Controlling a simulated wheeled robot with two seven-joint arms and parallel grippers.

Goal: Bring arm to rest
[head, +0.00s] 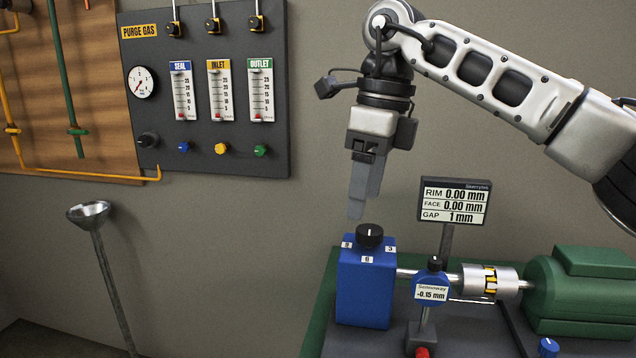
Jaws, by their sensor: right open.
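My right arm comes in from the upper right. Its right gripper (360,192) points down above the blue box (365,285) with a black knob (370,236) on top. The fingertips are a little above and left of the knob, apart from it in the picture. I see nothing held between the fingers. The fingers overlap from this angle, so the gap between them is hard to see. My left gripper is not in view.
A dial gauge (431,292), a display (454,202), a shaft coupling (489,280) and a green motor (581,293) stand right of the blue box. A purge gas panel (208,155) hangs on the wall. The space between funnel and box is clear.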

